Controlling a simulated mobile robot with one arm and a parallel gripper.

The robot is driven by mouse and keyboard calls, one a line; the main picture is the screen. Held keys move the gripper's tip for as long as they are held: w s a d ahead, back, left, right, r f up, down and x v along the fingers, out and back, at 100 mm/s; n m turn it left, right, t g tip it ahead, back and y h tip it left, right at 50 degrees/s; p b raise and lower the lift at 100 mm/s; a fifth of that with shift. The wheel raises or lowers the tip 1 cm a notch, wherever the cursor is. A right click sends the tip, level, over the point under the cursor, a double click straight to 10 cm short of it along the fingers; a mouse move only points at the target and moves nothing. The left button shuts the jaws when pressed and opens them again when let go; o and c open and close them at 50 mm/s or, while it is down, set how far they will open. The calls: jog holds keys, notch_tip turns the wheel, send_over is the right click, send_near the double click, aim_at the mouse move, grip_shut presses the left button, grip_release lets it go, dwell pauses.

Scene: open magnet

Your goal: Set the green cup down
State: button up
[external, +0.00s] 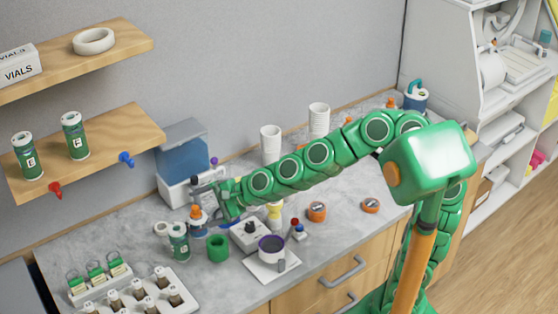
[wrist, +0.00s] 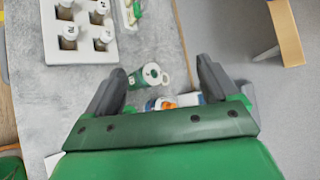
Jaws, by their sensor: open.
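A green cup (external: 218,247) stands upright on the grey counter, to the right of a green labelled jar (external: 178,242). My gripper (external: 222,207) is open above the counter, higher in the picture than the cup and apart from it. In the wrist view, the two dark fingers (wrist: 160,88) are spread wide with nothing held between them. The green jar with a white top (wrist: 150,75) shows beyond the gap between them. I cannot make out the green cup for certain in the wrist view.
A white rack of vials (external: 135,299) stands at the counter's front left. A stirrer plate (external: 250,233) and a dark-rimmed pot on a scale (external: 271,247) stand right of the cup. A wooden shelf (external: 90,150) hangs above, left. Some counter is bare left of the jar.

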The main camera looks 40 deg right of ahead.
jog(key=s+d+f+n+g+h, duration=0.3)
jog(key=s+d+n, duration=0.2)
jog(key=s+d, duration=0.4)
jog(key=s+d+f+n+g+h, duration=0.3)
jog(key=s+d, duration=0.6)
jog(key=d, duration=0.6)
jog(key=s+d+f+n+g+h, duration=0.3)
jog(key=s+d+n, duration=0.4)
jog(key=d, duration=0.5)
jog(key=shift+s+d+g, duration=0.25)
jog(key=shift+s+g, duration=0.15)
jog(key=shift+s, duration=0.6)
